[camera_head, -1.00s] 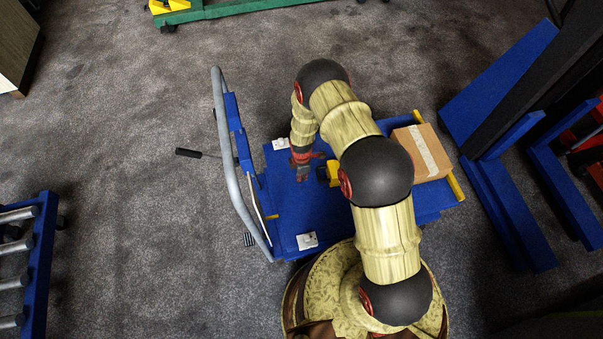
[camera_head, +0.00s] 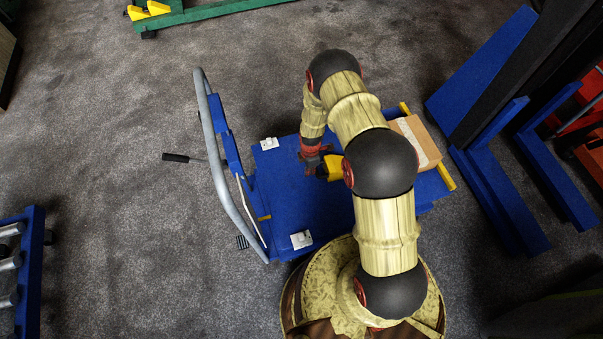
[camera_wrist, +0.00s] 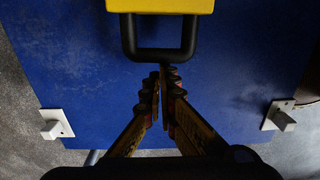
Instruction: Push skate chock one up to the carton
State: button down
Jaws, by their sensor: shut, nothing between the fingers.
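The skate chock is a yellow block (camera_head: 334,167) with a black loop handle on the blue trolley deck (camera_head: 285,205); my arm hides part of it in the head view. In the wrist view the yellow block (camera_wrist: 160,5) is at the top edge, its black handle (camera_wrist: 160,55) pointing toward my gripper. The brown carton (camera_head: 424,142) with pale tape sits at the deck's right end, its left part hidden by my arm. My gripper (camera_head: 312,160) is shut and empty, left of the chock. In the wrist view its fingertips (camera_wrist: 163,75) are close to the handle; contact is unclear.
White fittings (camera_head: 301,239) sit near the deck's left corners. A grey push handle (camera_head: 222,170) rises at the left end. Yellow bars (camera_head: 445,177) show by the carton. Blue frames (camera_head: 500,200) stand at right. The deck's left half is mostly clear.

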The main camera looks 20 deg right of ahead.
aim_at(331, 162)
jog(key=d+b, duration=0.1)
jog(key=d, duration=1.3)
jog(key=shift+d, duration=0.25)
jog(key=a, duration=0.4)
jog(key=shift+w+a, duration=0.1)
jog(key=shift+a, duration=0.15)
jog(key=r+p, duration=0.1)
jog(key=r, duration=0.2)
jog(key=r+p, duration=0.1)
jog(key=r, duration=0.2)
jog(key=r+p, duration=0.1)
jog(key=r, duration=0.3)
jog(key=shift+d, duration=0.25)
